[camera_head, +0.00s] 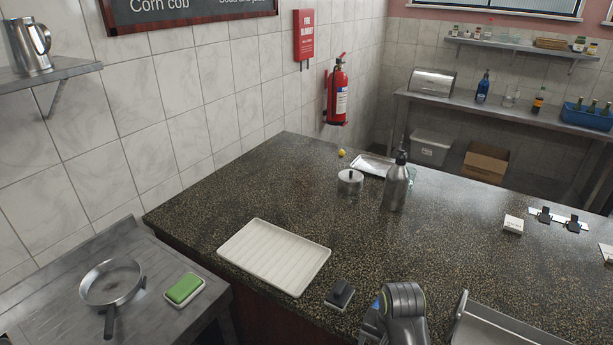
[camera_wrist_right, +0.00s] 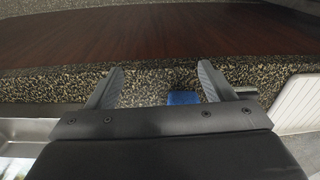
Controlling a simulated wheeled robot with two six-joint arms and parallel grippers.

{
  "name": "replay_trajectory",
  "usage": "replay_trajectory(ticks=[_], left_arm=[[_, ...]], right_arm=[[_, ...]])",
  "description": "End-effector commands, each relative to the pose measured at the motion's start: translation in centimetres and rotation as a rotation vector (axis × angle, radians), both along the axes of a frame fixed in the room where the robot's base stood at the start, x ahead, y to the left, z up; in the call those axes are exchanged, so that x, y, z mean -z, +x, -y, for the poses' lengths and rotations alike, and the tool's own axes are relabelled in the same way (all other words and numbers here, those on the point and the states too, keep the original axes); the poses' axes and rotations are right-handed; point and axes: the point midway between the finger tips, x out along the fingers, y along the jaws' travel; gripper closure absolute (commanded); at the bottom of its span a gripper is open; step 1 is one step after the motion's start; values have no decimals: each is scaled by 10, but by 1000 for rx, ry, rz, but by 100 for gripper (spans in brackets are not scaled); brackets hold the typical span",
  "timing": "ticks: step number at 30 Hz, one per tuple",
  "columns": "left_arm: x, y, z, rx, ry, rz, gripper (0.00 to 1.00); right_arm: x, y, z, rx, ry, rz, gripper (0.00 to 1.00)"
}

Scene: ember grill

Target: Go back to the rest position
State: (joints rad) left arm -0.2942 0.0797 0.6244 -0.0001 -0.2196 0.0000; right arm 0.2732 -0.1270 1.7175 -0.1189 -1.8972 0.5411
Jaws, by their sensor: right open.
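My right gripper (camera_wrist_right: 158,85) shows in the right wrist view with its two grey fingers spread apart and nothing between them. The speckled counter edge and the dark red wood panel (camera_wrist_right: 160,35) lie beyond the fingers. A small blue thing (camera_wrist_right: 183,98) shows close to the right finger. In the head view a grey link of my arm stands at the counter's front edge, and it hides the right gripper's fingers. My left gripper is not in view.
The speckled counter (camera_head: 290,195) bears a white ribbed tray (camera_head: 275,257), a dark block (camera_head: 340,294), a metal bottle (camera_head: 397,185) and a lidded pot (camera_head: 350,181). A metal tray (camera_head: 500,325) lies right of my arm. A pan (camera_head: 112,282) and green sponge (camera_head: 184,288) are left. The counter's middle is clear.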

Motion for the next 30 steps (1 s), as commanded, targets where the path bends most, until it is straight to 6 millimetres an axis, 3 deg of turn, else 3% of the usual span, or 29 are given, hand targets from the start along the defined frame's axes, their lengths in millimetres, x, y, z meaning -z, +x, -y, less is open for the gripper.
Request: replay_trajectory(ticks=[7,15,21,29,30], left_arm=[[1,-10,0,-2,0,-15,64],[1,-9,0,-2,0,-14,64],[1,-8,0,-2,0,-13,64],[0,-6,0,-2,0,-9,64],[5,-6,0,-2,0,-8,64]], right_arm=[[25,-78,62,-82,-53,73,24],[16,-167,111,-235,-153,150,24],[0,-208,126,-326,-204,179,24],[-23,-246,136,-427,-256,203,24],[-12,-243,137,-430,-255,200,24]])
